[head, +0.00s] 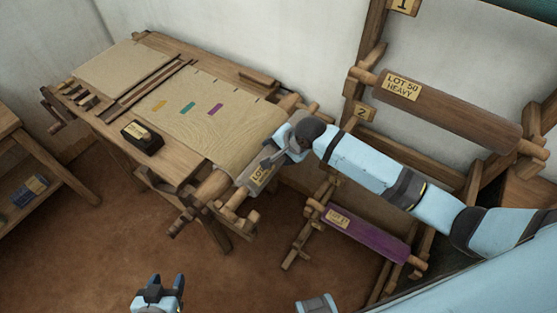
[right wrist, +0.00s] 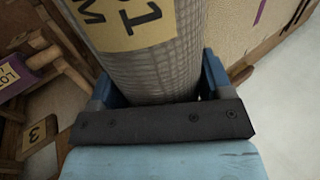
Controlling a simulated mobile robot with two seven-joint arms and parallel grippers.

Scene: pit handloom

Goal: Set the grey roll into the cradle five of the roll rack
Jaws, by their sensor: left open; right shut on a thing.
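The grey roll (head: 254,187) has a woven surface and a yellow LOT label; it is largely hidden by my right gripper in the head view. My right gripper (head: 278,155) is shut on it, at the front edge of the loom. In the right wrist view the roll (right wrist: 160,68) lies between the fingers. The wooden roll rack (head: 372,28) stands at the right, with number plates 1 and 2 readable; I cannot make out a plate for cradle five. My left gripper (head: 158,286) is open and empty, low over the floor.
A brown roll (head: 445,112) labelled LOT 50 HEAVY lies on the rack. A purple roll (head: 368,234) lies lower down. The loom (head: 215,115) carries cloth and a dark block (head: 142,137). A plate numbered 3 (right wrist: 40,136) shows in the right wrist view. Floor in front is clear.

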